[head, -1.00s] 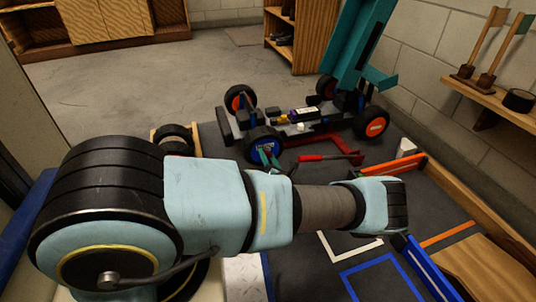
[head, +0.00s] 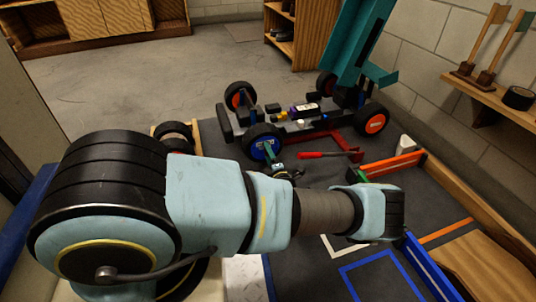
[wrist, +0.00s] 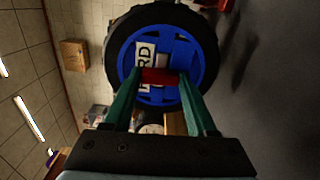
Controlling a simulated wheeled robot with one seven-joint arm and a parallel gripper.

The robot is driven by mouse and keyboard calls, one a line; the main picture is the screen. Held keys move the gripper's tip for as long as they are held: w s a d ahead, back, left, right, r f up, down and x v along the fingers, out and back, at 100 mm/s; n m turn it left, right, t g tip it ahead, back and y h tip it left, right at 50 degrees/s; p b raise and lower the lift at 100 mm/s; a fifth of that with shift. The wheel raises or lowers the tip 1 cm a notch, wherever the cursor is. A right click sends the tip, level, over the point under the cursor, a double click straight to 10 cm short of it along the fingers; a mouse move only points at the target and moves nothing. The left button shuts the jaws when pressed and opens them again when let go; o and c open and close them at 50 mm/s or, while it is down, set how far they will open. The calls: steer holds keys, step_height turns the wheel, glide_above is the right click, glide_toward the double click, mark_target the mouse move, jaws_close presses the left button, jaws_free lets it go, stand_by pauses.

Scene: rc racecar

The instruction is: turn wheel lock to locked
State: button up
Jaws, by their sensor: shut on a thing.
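The near wheel (head: 256,133) of the racecar (head: 300,122) has a black tyre and a blue rim; it fills the upper middle of the wrist view (wrist: 125,65). A white label on the rim reads partly "RD". A small red piece (wrist: 158,77), which seems to be the wheel lock, sits at the hub. My gripper (wrist: 161,88) has green fingers on both sides of this red piece and is shut on it. I cannot read the lock's angle or any locked mark.
A red-handled tool (head: 325,154) lies to the right of the wheel on the dark mat. A teal upright part (head: 360,40) rises at the car's rear. Orange and blue rails (head: 392,164) lie at the right. Wooden shelves (head: 292,45) stand behind.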

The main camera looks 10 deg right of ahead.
steer(key=shift+m, duration=0.4)
steer(key=o, duration=1.4)
steer(key=shift+c, duration=0.2)
steer(key=shift+s, duration=0.1)
steer(key=s+d+p, duration=0.1)
steer(key=s+p, duration=0.2)
steer(key=s, duration=0.7)
steer(key=shift+s+d, duration=0.2)
steer(key=shift+s, duration=0.1)
